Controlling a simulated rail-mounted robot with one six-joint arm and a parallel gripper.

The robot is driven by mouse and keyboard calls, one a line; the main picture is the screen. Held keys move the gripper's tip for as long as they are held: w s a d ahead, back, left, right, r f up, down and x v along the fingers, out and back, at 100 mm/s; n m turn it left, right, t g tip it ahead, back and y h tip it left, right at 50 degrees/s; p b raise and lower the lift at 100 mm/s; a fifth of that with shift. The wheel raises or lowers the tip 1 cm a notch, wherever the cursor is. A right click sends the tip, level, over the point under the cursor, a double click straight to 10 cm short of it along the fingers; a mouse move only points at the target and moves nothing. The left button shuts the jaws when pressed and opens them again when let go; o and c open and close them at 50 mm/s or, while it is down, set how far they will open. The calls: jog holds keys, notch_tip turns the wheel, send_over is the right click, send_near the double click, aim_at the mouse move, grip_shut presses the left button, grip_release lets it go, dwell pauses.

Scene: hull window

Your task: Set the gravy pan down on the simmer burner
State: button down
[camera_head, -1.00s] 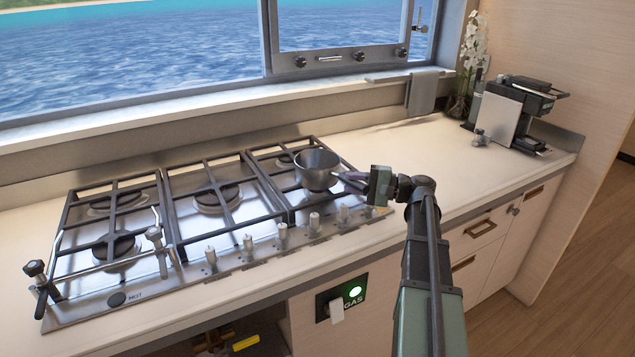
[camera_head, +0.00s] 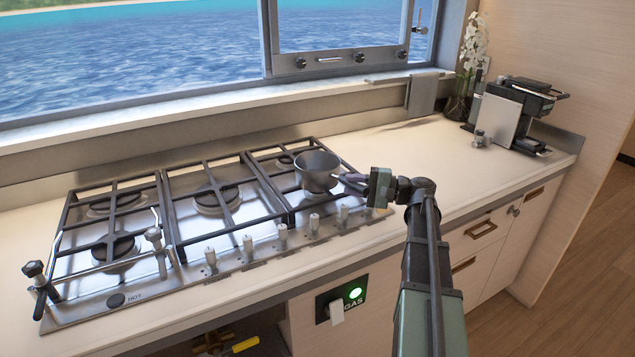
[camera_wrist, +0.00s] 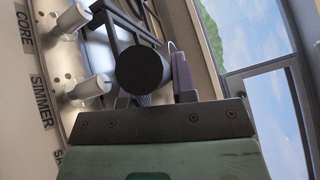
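The gravy pan (camera_head: 317,173) is a small dark-grey metal saucepan at the right section of the hob, over its front part. It looks slightly tilted. My gripper (camera_head: 356,181) is at its right, shut on the handle. In the wrist view the round black handle end (camera_wrist: 145,68) sits between the fingers (camera_wrist: 152,92) and hides the pan's body. The word SIMMER (camera_wrist: 44,103) is printed beside a knob (camera_wrist: 88,88) in the wrist view.
The hob's black grates (camera_head: 215,200) stand to the left, with several knobs (camera_head: 282,236) along the front edge. A rail with upright posts (camera_head: 153,235) is at the hob's left end. Counter right of the hob is clear up to a machine (camera_head: 515,115).

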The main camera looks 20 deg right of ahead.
jog(key=c, duration=1.1)
grip_release()
jog(key=shift+s+d, duration=0.25)
jog(key=shift+d, duration=0.1)
jog(key=shift+s+d, duration=0.25)
jog(key=shift+d, duration=0.05)
jog(key=shift+s+d, duration=0.2)
jog(key=shift+d, duration=0.05)
jog(key=shift+s+d, duration=0.35)
jog(key=shift+d, duration=0.15)
jog(key=o, duration=0.6)
jog(key=c, duration=0.6)
